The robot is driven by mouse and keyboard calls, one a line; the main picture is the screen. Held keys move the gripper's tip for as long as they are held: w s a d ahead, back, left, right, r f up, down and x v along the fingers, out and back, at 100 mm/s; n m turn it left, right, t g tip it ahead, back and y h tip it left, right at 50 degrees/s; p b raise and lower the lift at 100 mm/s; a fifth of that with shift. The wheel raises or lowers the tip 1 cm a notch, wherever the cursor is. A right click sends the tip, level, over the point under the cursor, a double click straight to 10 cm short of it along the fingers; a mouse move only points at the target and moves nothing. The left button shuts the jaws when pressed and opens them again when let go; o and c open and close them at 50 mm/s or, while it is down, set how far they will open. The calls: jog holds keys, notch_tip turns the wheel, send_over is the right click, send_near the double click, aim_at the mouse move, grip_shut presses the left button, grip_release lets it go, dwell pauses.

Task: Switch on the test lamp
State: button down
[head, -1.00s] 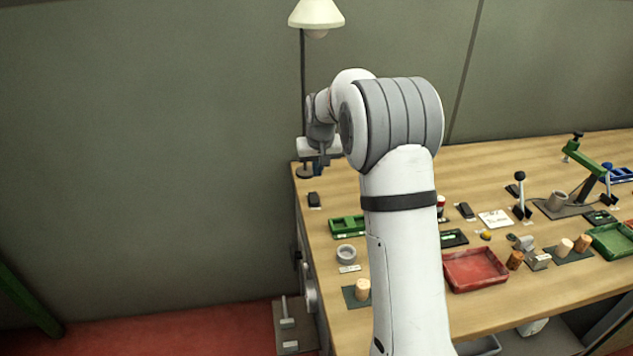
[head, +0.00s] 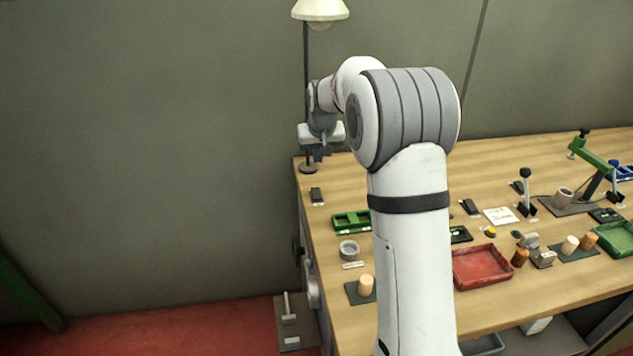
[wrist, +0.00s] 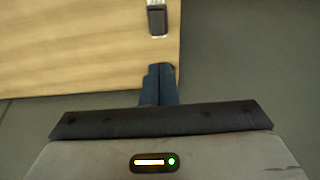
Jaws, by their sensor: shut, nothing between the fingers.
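The lamp (head: 320,10) has a cream shade on a dark pole at the table's back left corner, its top cut off by the frame. Its bulb looks dull; I cannot be sure whether it is lit. A small black box (head: 316,195), which looks like a switch, lies on the table near the left edge. What seems the same box shows at the top of the wrist view (wrist: 157,20). My gripper (head: 322,156) is shut and empty beside the lamp's base, apart from the box. Its dark fingers (wrist: 160,72) are together in the wrist view, over the table's corner.
A green tray (head: 338,222), a grey ring (head: 348,250) and a cork on a mat (head: 351,297) stand near the left edge. A red tray (head: 457,288) and a green lever press (head: 592,157) are further right. My arm hides part of the table.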

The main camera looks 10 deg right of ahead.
aim_at(316, 195)
jog(key=x, duration=0.4)
jog(key=p+x, duration=0.1)
jog(key=x, duration=0.4)
jog(key=p+x, duration=0.1)
jog(key=x, duration=0.4)
jog(key=shift+s+f, duration=0.1)
jog(key=shift+s, duration=0.2)
jog(key=shift+w+f+g+p, duration=0.15)
jog(key=shift+w+g+p, duration=0.1)
jog(key=shift+g+p, duration=0.5)
jog(key=shift+s+f, duration=0.15)
jog(key=shift+f, duration=0.15)
jog(key=shift+s, duration=0.1)
jog(key=shift+s+f+b, duration=0.15)
jog(key=shift+s+b, duration=0.5)
jog(key=shift+s, duration=0.2)
